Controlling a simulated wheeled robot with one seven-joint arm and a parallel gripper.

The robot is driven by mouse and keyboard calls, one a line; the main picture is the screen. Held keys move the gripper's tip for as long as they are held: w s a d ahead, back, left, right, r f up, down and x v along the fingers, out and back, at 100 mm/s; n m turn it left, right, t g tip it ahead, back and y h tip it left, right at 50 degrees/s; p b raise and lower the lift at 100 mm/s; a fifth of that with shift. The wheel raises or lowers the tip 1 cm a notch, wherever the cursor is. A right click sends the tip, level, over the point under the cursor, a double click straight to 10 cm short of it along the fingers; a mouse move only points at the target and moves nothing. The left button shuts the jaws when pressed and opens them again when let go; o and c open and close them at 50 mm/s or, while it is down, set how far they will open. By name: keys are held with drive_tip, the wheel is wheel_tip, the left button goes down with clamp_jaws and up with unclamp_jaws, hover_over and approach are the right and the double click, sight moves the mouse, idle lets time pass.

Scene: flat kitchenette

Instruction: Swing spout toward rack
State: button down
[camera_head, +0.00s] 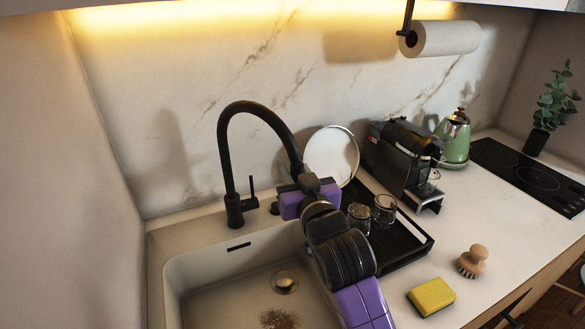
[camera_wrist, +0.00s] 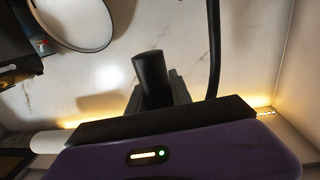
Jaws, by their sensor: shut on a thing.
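A black faucet arches over the sink, and its spout (camera_head: 270,116) reaches right and down to my gripper (camera_head: 304,182). My gripper is shut on the spout's end. In the wrist view the dark spout end (camera_wrist: 151,72) stands between the gripper's fingers (camera_wrist: 160,92). The black rack (camera_head: 416,247) is right of my gripper on the counter. It holds two glasses (camera_head: 384,207), and a white plate (camera_head: 331,152) stands upright at its back. My wrist and arm hide part of the rack's left side.
The sink (camera_head: 215,262) lies below, with a drain and a brown stain. A yellow sponge (camera_head: 432,297) and a wooden brush (camera_head: 473,260) lie in front of the rack. A coffee machine (camera_head: 393,155) and green kettle (camera_head: 455,138) stand behind right. A paper roll (camera_head: 445,38) hangs above.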

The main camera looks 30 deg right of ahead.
drive_tip(key=shift+w+a+r, duration=0.1)
drive_tip(key=shift+a, duration=0.3)
drive_tip(key=c, duration=1.3)
unclamp_jaws()
drive_tip(key=shift+o, duration=0.7)
drive_tip(key=shift+d, duration=0.15)
drive_tip(key=b+v, duration=0.2)
drive_tip(key=v, duration=0.5)
drive_tip(key=shift+s, duration=0.4)
